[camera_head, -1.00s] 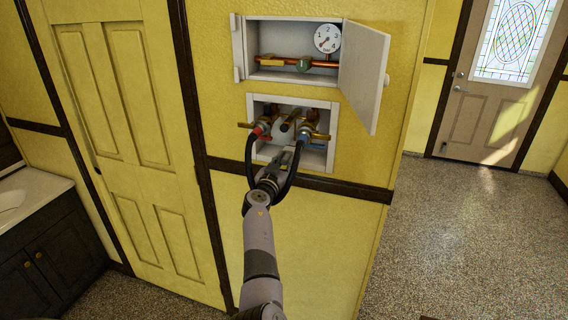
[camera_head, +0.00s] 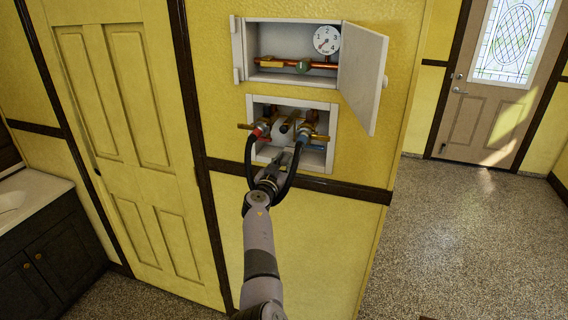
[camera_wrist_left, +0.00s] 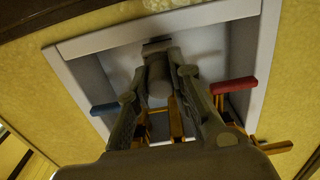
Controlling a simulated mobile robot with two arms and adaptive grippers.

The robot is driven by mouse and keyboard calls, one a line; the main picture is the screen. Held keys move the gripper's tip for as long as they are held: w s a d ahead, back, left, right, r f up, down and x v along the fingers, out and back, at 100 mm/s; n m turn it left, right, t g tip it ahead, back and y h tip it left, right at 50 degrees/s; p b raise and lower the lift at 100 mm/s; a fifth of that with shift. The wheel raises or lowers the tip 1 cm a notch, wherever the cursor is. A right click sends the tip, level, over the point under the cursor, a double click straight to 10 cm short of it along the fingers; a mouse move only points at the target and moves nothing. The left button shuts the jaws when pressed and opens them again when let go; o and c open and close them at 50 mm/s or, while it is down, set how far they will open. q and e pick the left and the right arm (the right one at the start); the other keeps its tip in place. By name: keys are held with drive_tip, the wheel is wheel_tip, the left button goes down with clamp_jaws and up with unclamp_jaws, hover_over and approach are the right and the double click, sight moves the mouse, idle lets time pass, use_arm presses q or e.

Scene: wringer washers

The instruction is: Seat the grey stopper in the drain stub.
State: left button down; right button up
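My left gripper (camera_head: 286,150) reaches into the lower white wall box, between the two hoses. In the left wrist view its fingers (camera_wrist_left: 158,62) stand on both sides of a short grey cylinder, which I take to be the grey stopper (camera_wrist_left: 157,82). The fingertips close in on it. The cylinder lies lengthwise between the fingers, with a dark piece beyond it. I cannot make out the drain stub's mouth, nor tell whether the stopper is inside it. My right gripper is not in view.
Black hoses loop down around my wrist. Above, a box with a gauge (camera_head: 327,40) has its door (camera_head: 362,77) open.

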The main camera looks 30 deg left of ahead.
use_arm(q)
drive_tip(key=c, duration=1.8)
unclamp_jaws()
drive_tip(key=o, duration=0.4)
drive_tip(key=shift+w+a+f, duration=0.15)
drive_tip(key=shift+w, duration=0.05)
drive_tip(key=shift+o, duration=0.2)
drive_tip(key=shift+s, duration=0.1)
drive_tip(key=o, duration=0.5)
